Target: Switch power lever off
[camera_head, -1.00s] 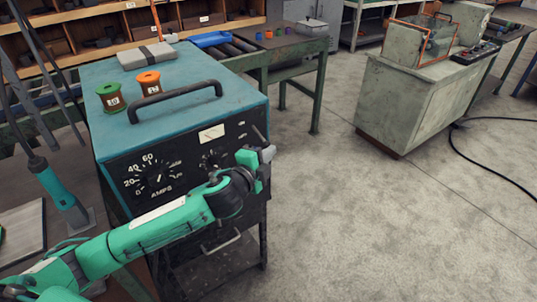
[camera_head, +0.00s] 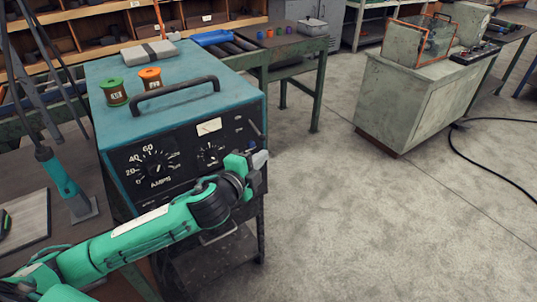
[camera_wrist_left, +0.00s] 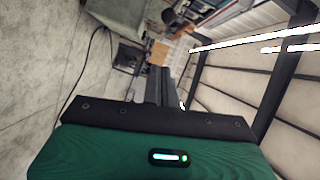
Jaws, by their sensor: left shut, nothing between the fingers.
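The power unit is a teal metal box (camera_head: 185,98) with a black front panel. The power lever looks to be the short dark stick (camera_head: 254,127) at the panel's right edge. It slants up and to the left. My left gripper (camera_head: 262,158) is shut and empty just below the lever, near the panel's lower right corner. A small gap seems to show between them. The left fingers also show in the left wrist view (camera_wrist_left: 158,85), with no lever clearly visible there. My right gripper is in no view.
A green and an orange spool (camera_head: 150,78) stand on the box beside its black carrying handle (camera_head: 175,91). A green-legged workbench (camera_head: 285,48) stands behind. A grey cabinet (camera_head: 405,100) and a black cable lie right, with open concrete floor between.

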